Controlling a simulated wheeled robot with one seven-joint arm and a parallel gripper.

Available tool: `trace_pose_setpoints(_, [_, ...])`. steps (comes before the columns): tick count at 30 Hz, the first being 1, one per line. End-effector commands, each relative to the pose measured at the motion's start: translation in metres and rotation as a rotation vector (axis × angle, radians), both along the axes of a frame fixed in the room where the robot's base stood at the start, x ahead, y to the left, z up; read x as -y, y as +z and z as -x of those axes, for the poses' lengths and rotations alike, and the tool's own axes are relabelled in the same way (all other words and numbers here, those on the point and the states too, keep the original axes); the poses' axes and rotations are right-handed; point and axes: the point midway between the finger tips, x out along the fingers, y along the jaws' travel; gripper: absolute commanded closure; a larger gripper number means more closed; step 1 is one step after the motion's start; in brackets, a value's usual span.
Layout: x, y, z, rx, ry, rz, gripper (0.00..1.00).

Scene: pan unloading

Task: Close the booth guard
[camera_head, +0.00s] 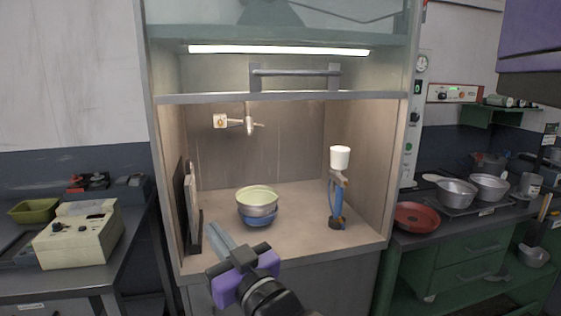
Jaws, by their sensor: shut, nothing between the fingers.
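The booth guard (280,97) is a clear sash with a pale lower edge, in the upper part of the booth. It is raised, and the booth front below it is open. A grey bar handle (295,72) is fixed to it just above that edge. My gripper (222,236), with a purple body and grey-blue fingers, is at the booth's lower front. It is shut and empty, well below the handle and apart from it.
Inside the booth are stacked bowls (257,203), a blue stand with a white cup (340,158) and a dark upright rack (190,210) at left.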

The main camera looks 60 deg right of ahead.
Motion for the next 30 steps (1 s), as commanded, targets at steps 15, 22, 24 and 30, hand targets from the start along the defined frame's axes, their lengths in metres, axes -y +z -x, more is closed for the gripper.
trace_pose_setpoints(15, [0.117, 0.197, 0.038, 0.220, -0.286, 0.138, 1.00])
trace_pose_setpoints(22, [0.133, 0.259, 0.078, 0.282, -0.377, 0.180, 1.00])
trace_pose_setpoints(24, [0.134, 0.269, 0.086, 0.292, -0.391, 0.185, 1.00])
trace_pose_setpoints(30, [0.136, 0.282, 0.093, 0.299, -0.407, 0.191, 1.00])
